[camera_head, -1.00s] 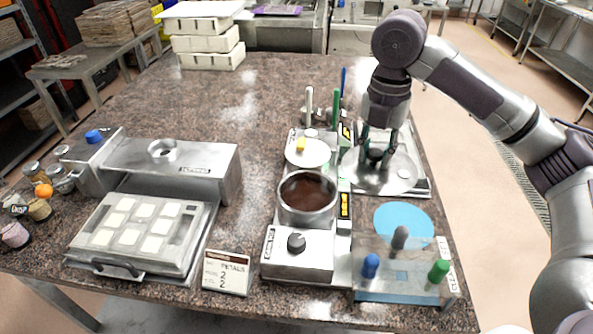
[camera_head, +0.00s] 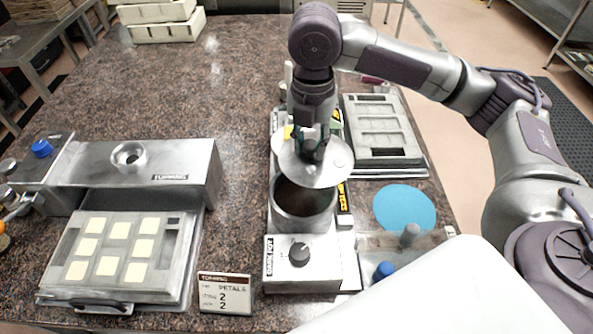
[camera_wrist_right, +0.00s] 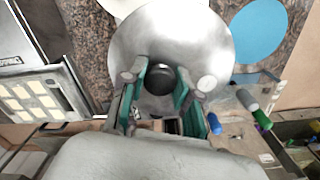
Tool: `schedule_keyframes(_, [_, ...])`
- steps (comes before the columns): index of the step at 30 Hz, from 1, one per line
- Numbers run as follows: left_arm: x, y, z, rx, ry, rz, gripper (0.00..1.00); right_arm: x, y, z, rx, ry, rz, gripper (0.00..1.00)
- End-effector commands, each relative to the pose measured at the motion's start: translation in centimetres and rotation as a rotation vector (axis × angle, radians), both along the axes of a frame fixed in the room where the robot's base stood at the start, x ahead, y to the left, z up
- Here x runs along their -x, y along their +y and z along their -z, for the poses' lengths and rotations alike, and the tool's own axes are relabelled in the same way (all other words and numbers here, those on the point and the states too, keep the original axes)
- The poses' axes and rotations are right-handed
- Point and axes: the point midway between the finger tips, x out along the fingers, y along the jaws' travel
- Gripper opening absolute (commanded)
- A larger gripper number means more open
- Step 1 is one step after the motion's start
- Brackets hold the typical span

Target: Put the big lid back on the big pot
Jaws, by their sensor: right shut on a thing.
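The big lid (camera_head: 295,168) is a round silver disc with a dark knob. My right gripper (camera_head: 314,150) is shut on its knob, and the lid hangs above the far part of the big pot. The big pot (camera_head: 303,222) is a metal pot with dark brown content, standing on a heater with a black dial; its near part is uncovered. In the right wrist view the lid (camera_wrist_right: 190,40) fills the upper middle and the green-padded fingers (camera_wrist_right: 160,90) sit around the knob. Whether the lid touches the rim I cannot tell. My left gripper is not in view.
A grey tray (camera_head: 385,140) with slots lies right of the lid. A blue round mat (camera_head: 404,208) lies right of the pot. A clear stand with coloured-handled tools (camera_head: 385,270) is at the front right. A mould machine (camera_head: 120,250) stands left, and a sign (camera_head: 225,293) stands in front.

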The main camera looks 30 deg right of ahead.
Motion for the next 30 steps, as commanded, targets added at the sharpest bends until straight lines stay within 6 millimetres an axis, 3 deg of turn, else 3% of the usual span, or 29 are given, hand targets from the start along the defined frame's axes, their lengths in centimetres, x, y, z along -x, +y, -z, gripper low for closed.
schedule_keyframes(3, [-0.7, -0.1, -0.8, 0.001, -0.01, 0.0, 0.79, 0.9, 2.2, 1.1, -0.001, 0.001, -0.005, 0.0])
schedule_keyframes(8, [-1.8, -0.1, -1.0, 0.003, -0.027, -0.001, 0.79, 1.3, 3.4, 2.1, 0.0, -0.001, 0.0, 0.0])
schedule_keyframes(18, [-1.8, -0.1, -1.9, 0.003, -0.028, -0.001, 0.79, 1.4, 3.5, 6.0, 0.001, 0.0, 0.001, 0.0])
schedule_keyframes(30, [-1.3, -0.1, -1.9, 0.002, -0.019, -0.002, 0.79, 1.4, 3.5, 6.6, -0.001, -0.001, 0.001, 0.0])
